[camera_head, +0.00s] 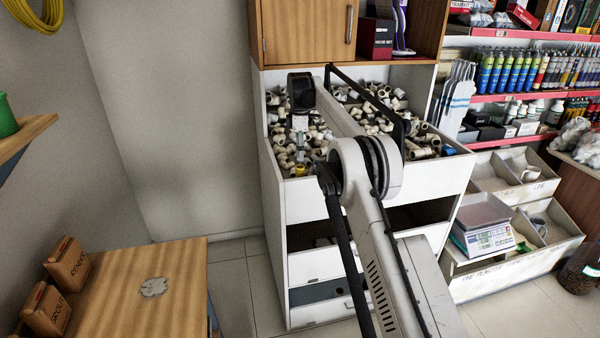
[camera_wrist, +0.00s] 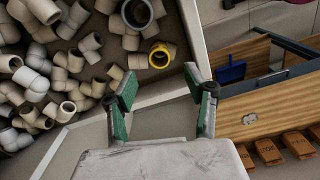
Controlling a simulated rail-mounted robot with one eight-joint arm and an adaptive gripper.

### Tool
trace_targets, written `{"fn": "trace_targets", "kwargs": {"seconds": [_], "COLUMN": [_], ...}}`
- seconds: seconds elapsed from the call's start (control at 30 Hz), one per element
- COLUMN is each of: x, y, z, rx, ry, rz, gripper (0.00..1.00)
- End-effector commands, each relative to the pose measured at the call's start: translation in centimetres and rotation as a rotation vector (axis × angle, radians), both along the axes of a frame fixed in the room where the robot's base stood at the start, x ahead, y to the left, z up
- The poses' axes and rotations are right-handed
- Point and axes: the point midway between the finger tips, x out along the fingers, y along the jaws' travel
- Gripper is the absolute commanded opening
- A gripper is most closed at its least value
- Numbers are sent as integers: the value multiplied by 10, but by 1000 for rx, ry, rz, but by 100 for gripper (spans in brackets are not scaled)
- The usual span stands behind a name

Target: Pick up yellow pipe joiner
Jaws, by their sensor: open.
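The yellow pipe joiner (camera_wrist: 160,55) shows in the wrist view as a short fitting with a yellow ring and a dark bore. It lies at the edge of the pile of fittings, close to the bin's wall. It also shows in the head view (camera_head: 299,170), small, near the bin's front left corner. My gripper (camera_wrist: 163,86) is open, with green-padded fingers apart and nothing between them. In the wrist view the joiner appears just beyond the fingertips, near the gap between them. The distance between fingers and joiner is hard to tell.
Several beige and grey pipe fittings (camera_wrist: 65,75) crowd around the joiner. The white bin wall (camera_wrist: 150,98) runs close by it. A wooden table (camera_head: 170,295) stands at the lower left. White trays with a scale (camera_head: 485,238) stand at right. My arm hides part of the bin.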

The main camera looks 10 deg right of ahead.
Motion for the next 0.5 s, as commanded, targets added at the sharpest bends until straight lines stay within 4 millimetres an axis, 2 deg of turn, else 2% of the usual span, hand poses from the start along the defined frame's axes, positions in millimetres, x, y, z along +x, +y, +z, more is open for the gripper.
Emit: {"fn": "trace_targets", "kwargs": {"seconds": [0.1, 0.37, 0.5], "x": [0, 0, 0], "y": [0, 0, 0], "z": [-18, -35, -52], "rx": [0, 0, 0], "ry": [0, 0, 0], "rz": [0, -1, -1], "gripper": [49, 49, 49]}}
